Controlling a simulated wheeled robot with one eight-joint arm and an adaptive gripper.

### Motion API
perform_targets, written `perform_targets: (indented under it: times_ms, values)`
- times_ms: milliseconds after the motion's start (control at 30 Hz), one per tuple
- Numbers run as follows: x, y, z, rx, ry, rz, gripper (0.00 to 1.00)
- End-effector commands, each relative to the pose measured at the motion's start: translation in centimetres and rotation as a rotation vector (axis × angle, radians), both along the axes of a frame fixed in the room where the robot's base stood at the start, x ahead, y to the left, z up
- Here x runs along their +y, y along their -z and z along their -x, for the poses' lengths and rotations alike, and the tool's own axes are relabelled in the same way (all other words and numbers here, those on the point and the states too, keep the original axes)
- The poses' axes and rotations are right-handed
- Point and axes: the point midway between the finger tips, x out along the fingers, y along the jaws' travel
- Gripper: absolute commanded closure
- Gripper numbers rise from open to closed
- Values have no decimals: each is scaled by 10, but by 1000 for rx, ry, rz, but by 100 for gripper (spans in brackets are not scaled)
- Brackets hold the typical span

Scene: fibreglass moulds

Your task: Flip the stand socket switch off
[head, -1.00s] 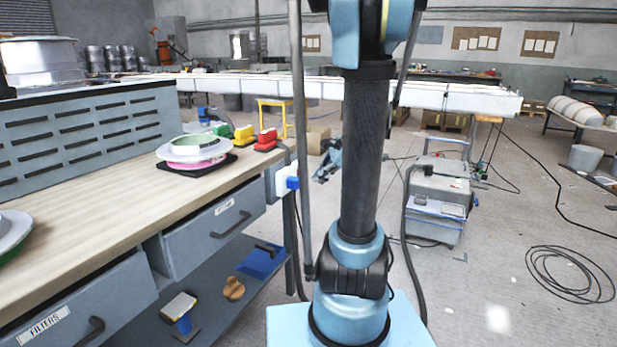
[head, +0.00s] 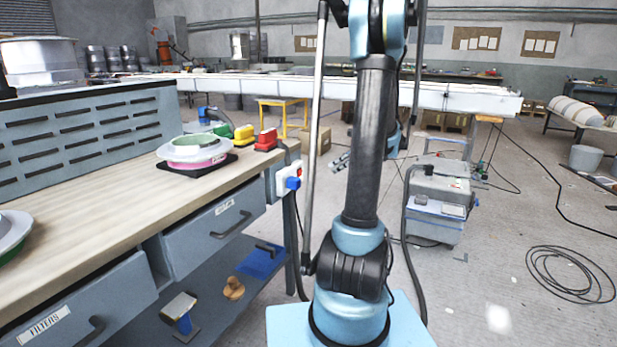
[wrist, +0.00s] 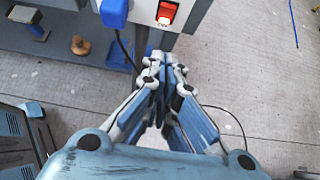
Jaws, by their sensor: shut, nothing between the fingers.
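The stand socket (head: 284,180) is a white box on the end of the workbench, with a blue plug (head: 293,183) in it. In the wrist view the socket (wrist: 143,14) is at the top, with its red rocker switch (wrist: 167,12) to the right of the blue plug (wrist: 114,12). I cannot tell which way the rocker is tipped. My gripper (wrist: 164,62) is shut and empty, its fingertips together just below the socket in the picture and apart from the switch. In the head view my gripper (head: 340,162) is right of the socket, partly behind my arm.
The workbench (head: 120,215) on the left has drawers and a lower shelf. A pink and white mould (head: 195,152) and red and yellow connectors (head: 266,139) lie on top. A grey wheeled machine (head: 438,195) stands right of my arm. Floor at the right is open, with a coiled cable (head: 568,275).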

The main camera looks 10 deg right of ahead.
Motion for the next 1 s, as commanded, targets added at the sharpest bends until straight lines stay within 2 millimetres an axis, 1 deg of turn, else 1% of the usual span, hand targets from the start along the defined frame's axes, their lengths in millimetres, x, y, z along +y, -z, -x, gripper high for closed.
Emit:
perform_targets:
  times_ms: [167,267,367,800,1000]
  values:
    - [2,2,-1,0,-1,1,100]
    - [8,7,-5,0,-3,1,100]
    - [17,16,-12,0,-3,1,100]
    - [66,63,-47,-2,-4,1,100]
    - [86,58,-61,-1,-3,1,100]
